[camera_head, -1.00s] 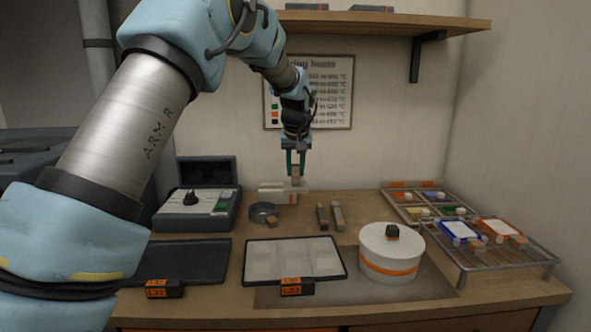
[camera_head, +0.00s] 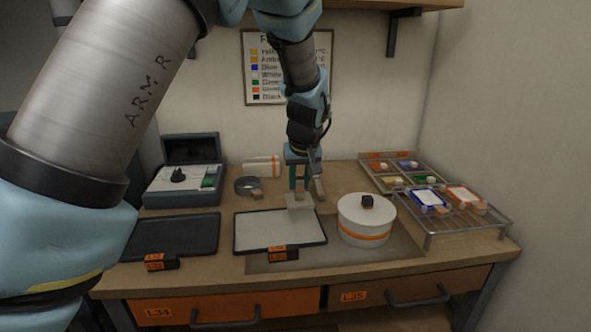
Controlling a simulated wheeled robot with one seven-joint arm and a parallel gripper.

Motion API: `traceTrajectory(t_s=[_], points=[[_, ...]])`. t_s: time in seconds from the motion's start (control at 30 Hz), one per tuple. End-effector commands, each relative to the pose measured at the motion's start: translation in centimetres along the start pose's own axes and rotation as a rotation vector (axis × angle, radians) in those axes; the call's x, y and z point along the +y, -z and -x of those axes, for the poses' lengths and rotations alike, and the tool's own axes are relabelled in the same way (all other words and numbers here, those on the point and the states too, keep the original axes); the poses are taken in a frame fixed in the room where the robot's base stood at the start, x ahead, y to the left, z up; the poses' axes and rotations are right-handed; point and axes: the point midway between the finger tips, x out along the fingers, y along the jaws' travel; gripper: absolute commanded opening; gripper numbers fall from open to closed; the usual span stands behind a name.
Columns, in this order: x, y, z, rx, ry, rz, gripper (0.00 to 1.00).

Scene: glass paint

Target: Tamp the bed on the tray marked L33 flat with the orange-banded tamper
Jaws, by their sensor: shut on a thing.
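My gripper (camera_head: 299,182) is shut on the tamper, upright over the back right part of the middle tray. The tamper has a pale flat foot (camera_head: 299,202) and a short brownish handle; any orange band on it is too small to make out. Its foot overlaps the tray's far edge in the picture; I cannot tell whether it touches the bed. The middle tray (camera_head: 239,253) has a dark rim and holds a pale grey bed (camera_head: 270,232). Orange tags (camera_head: 283,254) on its front are too small to read surely.
A dark tray (camera_head: 170,236) lies left. A white lidded pot (camera_head: 366,220) with an orange band stands close right of the middle tray. A wire rack (camera_head: 470,222), an open case (camera_head: 183,188), a dark ring (camera_head: 248,187) and a white orange-banded roll (camera_head: 262,166) surround the work area.

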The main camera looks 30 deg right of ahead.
Motion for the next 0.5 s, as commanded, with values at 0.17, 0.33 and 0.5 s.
traceTrajectory(t_s=[0.17,0.33,0.5], points=[[0.0,-1.1,-2.7,-0.001,0.001,0.001,0.00],[-1.1,-1.7,-4.4,0.001,0.000,0.005,0.00],[-4.4,-1.7,-4.3,-0.001,0.000,0.006,0.00]])
